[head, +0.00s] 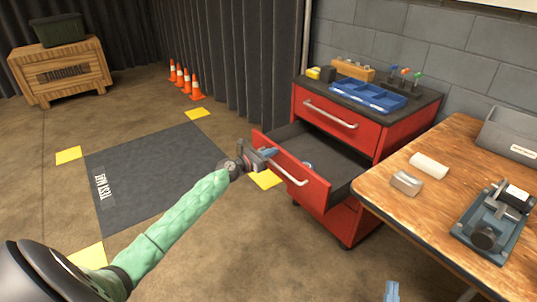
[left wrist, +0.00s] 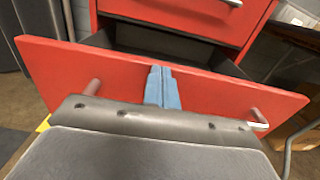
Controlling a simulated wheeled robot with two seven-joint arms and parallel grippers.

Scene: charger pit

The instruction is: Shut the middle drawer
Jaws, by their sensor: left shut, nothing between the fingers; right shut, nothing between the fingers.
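The middle drawer (head: 314,187) of the red cabinet (head: 385,140) is pulled well out, with its dark inside showing. Its red front also fills the left wrist view (left wrist: 215,92). The silver handle (head: 290,172) shows at both ends in the left wrist view (left wrist: 258,118); its middle is hidden behind my gripper. My left gripper (head: 270,153) is shut and empty at the drawer front; its blue fingertips (left wrist: 162,72) are close together near the panel's upper edge. I cannot tell if they touch it. My right gripper (head: 391,291) shows only its blue fingertips at the bottom edge, shut.
The top drawer (head: 325,117) is closed. A blue tray (head: 368,96) lies on the cabinet top. Floor left of the drawer is clear.

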